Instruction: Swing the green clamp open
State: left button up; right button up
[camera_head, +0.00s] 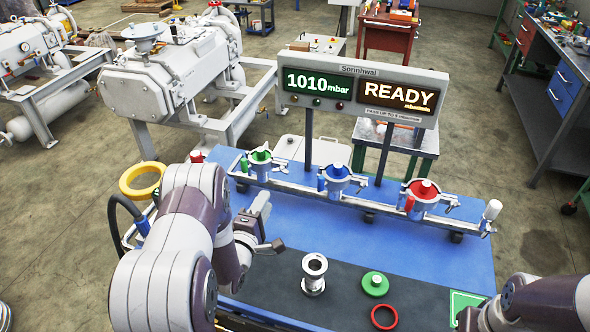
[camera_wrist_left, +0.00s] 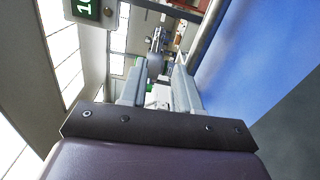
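The green-marked port (camera_head: 260,157) is the leftmost of three on the metal pipe rail. It has a green top and a green handle piece (camera_head: 244,164) at its left side; whether its clamp is shut is too small to tell. My left gripper (camera_head: 268,225) is in front of and below this port, apart from it and empty. In the left wrist view its two fingers (camera_wrist_left: 158,88) stand apart, with a blurry metal fitting (camera_wrist_left: 157,45) beyond them. My right arm enters at the bottom right; its fingers cannot be made out.
Ports with blue (camera_head: 337,170) and red (camera_head: 424,188) tops stand farther right on the rail. A display panel (camera_head: 360,88) rises behind. A metal flange piece (camera_head: 314,272), a green disc (camera_head: 375,283) and a red ring (camera_head: 384,316) lie on the dark mat.

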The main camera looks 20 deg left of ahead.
aim_at(280, 173)
pick_arm(q)
jog(key=w, duration=0.7)
jog(key=w+p, duration=0.1)
jog(key=w, duration=0.3)
jog(key=shift+w+a, duration=0.3)
jog(key=shift+a, duration=0.1)
grip_shut()
